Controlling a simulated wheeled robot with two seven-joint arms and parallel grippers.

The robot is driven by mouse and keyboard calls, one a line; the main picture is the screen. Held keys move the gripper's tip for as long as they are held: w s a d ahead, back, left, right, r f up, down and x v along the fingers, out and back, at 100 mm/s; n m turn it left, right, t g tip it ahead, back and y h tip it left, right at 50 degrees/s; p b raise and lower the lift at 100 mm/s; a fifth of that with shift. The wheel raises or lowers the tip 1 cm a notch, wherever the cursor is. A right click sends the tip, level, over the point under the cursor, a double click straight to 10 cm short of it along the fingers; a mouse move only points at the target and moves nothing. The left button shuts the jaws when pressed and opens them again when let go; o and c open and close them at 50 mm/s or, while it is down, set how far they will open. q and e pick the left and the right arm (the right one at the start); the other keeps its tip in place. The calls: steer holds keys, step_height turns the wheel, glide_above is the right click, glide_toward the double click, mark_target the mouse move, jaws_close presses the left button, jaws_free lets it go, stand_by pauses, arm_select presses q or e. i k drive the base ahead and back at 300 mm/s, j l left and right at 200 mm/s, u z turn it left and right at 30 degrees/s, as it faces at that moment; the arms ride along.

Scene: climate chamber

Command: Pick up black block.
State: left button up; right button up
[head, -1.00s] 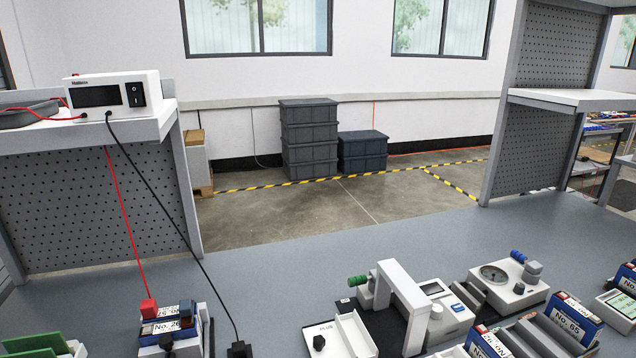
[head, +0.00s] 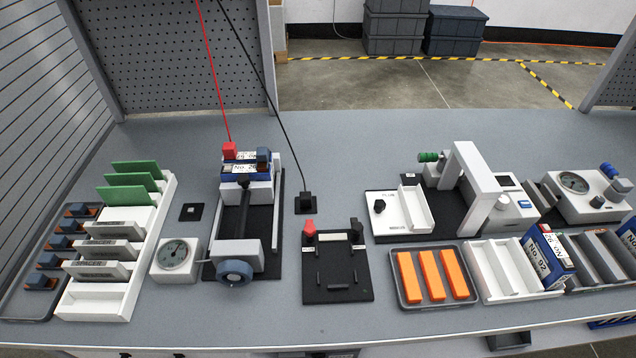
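A small black block (head: 306,201) sits on a dark square pad on the grey bench, right of the clamp fixture. A black cable runs from it up and to the left, out of the head view. Neither of my grippers is in view. A red block (head: 229,150) with a red cable sits at the far end of the clamp fixture, by a blue battery labelled No. 26 (head: 238,171).
A black plate with red and black posts (head: 338,287) lies just in front of the black block. The clamp fixture (head: 239,250) and gauge (head: 176,254) stand left, the white press (head: 477,175) right. An orange-bar tray (head: 435,301) is front right. Bench behind the block is clear.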

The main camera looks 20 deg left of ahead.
mark_target(305, 197)
steer(key=i+l+u, duration=0.1)
steer(key=u, duration=0.3)
steer(key=l+u, duration=0.4)
steer(key=i+l+u, duration=0.1)
steer(key=u, duration=0.3)
steer(key=l+u, duration=0.4)
